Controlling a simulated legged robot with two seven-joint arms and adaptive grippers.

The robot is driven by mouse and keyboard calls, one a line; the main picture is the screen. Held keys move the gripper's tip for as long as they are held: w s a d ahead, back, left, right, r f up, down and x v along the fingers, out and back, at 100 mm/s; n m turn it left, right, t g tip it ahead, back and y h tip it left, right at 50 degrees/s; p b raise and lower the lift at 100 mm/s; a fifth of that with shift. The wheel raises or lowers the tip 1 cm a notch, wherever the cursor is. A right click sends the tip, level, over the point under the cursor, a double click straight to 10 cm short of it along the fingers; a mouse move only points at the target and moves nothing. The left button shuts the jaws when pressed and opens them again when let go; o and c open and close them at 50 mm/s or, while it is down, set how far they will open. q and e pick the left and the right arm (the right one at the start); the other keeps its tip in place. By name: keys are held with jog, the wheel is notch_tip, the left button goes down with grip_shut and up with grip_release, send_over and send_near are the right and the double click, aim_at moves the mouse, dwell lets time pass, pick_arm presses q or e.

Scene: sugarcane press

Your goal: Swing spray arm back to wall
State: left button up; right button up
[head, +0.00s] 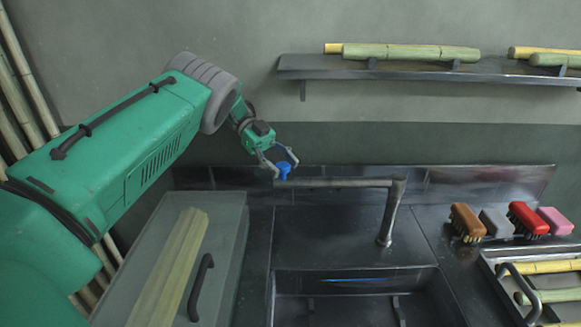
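The spray arm (340,183) is a grey pipe that runs level to the left from an upright post (391,215) behind the sink. A blue piece (284,170) sits at its left end. My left gripper (282,166) is at that blue end, with its two fingers spread on either side of it. Whether the fingers touch the blue piece I cannot tell. The wall backsplash (490,175) runs close behind the spray arm. My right gripper is not in view.
A dark sink basin (350,300) lies below the spray arm. A lidded clear box (226,235) with cane inside stands at left. Brushes (467,222) and a tray (492,262) of cane are at right. A wall shelf (420,71) holds cane above.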

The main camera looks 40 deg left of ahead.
pick_arm(q)
jog(key=r, duration=0.7)
jog(key=shift+w+d, duration=0.1)
jog(key=shift+w, duration=0.25)
jog(key=shift+a+r, duration=0.9)
jog(key=shift+a, duration=0.15)
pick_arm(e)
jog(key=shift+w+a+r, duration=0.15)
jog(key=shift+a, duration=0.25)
